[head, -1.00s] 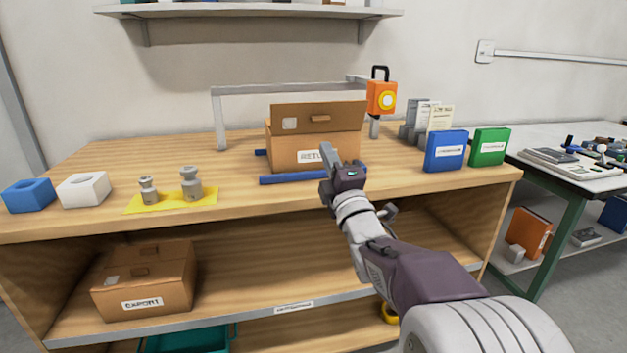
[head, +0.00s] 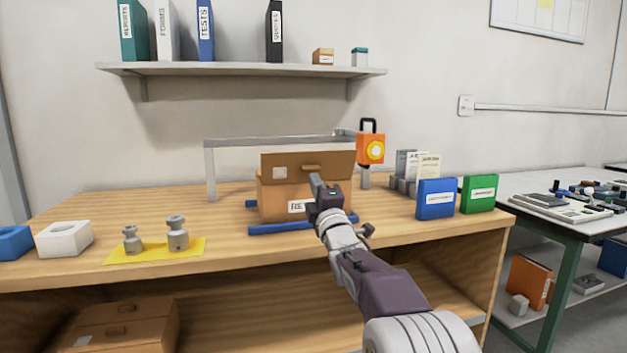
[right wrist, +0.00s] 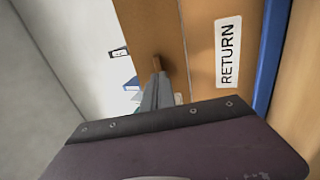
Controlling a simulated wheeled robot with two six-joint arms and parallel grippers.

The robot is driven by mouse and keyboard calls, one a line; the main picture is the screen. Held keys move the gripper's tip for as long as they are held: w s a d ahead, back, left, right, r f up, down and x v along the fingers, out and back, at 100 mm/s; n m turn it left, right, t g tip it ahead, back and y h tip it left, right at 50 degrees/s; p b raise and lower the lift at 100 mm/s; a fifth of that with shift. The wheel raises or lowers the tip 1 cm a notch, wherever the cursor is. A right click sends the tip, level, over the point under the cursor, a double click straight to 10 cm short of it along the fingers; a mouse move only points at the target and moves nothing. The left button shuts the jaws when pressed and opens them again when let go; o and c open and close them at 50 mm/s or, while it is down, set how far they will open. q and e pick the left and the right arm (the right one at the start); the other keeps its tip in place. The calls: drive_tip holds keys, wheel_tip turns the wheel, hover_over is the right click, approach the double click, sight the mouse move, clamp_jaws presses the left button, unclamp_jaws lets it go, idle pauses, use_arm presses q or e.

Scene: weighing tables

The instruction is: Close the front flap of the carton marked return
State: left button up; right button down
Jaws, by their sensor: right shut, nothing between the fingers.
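The brown carton marked RETURN (head: 275,203) stands on the wooden table, its label partly hidden behind my right gripper. Its front flap (head: 286,164), with a small tab (head: 312,167) and a pale square, rises above the front wall; its exact tilt is hard to tell. My right gripper (head: 316,181) is shut and empty, its fingertips in front of the carton near the flap's lower edge, below the tab. In the right wrist view the shut fingers (right wrist: 160,88) point toward the tab (right wrist: 156,64), beside the RETURN label (right wrist: 228,52). Contact cannot be told. My left gripper is not in view.
Blue bars (head: 290,229) lie by the carton's base. A grey frame (head: 270,142) and an orange device (head: 370,149) stand behind it. Blue (head: 436,200) and green (head: 479,194) boxes stand right. Weights on a yellow mat (head: 155,254) are left. Another carton (head: 125,325) sits below.

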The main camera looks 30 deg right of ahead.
sight(311, 169)
drive_tip(key=shift+x, duration=1.05)
